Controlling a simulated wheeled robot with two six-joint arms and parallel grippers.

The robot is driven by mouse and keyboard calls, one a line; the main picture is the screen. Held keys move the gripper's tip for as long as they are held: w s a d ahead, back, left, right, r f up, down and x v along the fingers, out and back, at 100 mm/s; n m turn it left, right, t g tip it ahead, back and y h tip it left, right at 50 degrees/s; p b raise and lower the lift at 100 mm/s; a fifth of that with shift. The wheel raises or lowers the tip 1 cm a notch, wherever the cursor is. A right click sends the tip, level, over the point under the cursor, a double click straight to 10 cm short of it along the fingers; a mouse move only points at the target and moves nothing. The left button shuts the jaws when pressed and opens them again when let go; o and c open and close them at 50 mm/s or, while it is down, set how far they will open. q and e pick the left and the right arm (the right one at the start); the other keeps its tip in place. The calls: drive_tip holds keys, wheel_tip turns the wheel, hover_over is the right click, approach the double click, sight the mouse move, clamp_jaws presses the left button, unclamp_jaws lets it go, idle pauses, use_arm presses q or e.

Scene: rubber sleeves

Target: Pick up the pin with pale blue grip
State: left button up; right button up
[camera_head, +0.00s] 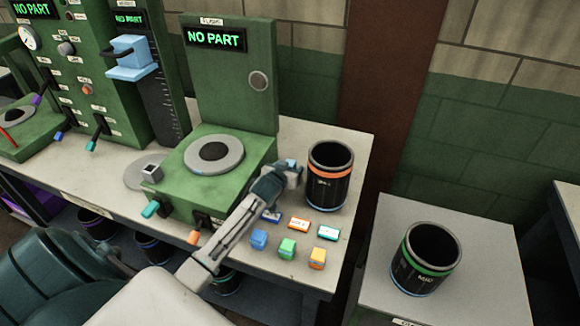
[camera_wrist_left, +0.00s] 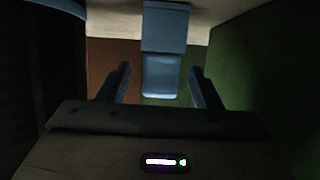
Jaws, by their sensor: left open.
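A pale blue block (camera_wrist_left: 161,76), which looks like the grip of the pin, shows in the left wrist view, between the two fingers and apart from both. A broader blue part adjoins it toward the top. In the head view a small pale blue piece (camera_head: 295,177) shows at the tip of my left arm, between the green FLANGE station and the black bin; most of it is hidden by the gripper. My left gripper (camera_wrist_left: 162,85) is open around the block; it also shows in the head view (camera_head: 287,171). My right gripper is not in view.
A black bin with an orange band (camera_head: 329,178) stands close right of my gripper. The green station (camera_head: 215,180) stands left. Another black bin (camera_head: 425,260) stands on the right table.

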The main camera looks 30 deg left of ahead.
use_arm(q)
drive_tip(key=shift+c, duration=0.5)
drive_tip(key=c, duration=1)
drive_tip(key=shift+r, duration=0.15)
